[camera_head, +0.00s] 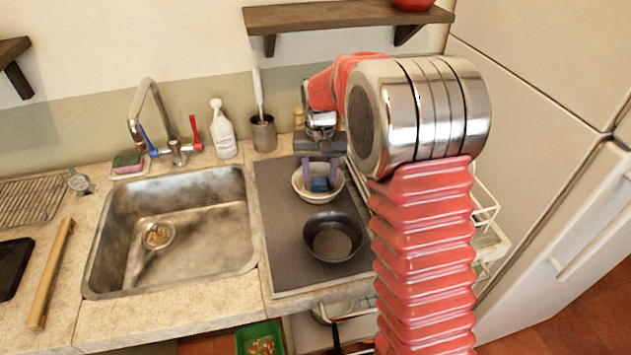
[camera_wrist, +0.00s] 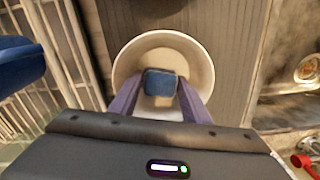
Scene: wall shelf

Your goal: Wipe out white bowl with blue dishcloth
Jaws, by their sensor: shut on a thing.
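The white bowl (camera_head: 304,193) stands on a dark ribbed mat (camera_head: 274,222) to the right of the sink. It also shows in the wrist view (camera_wrist: 127,64), with my gripper reaching into it. The blue dishcloth (camera_head: 320,184) is a small folded block inside the bowl; it also shows in the wrist view (camera_wrist: 160,84). My gripper (camera_head: 319,176) points down over the bowl, its two purple fingers closed on either side of the cloth. The cloth is low in the bowl; whether it touches the bottom cannot be told.
A white wire rack (camera_head: 484,205) is close on the right. The sink (camera_head: 190,245) is to the left. A utensil holder (camera_head: 263,135) and spray bottle (camera_head: 222,132) stand behind.

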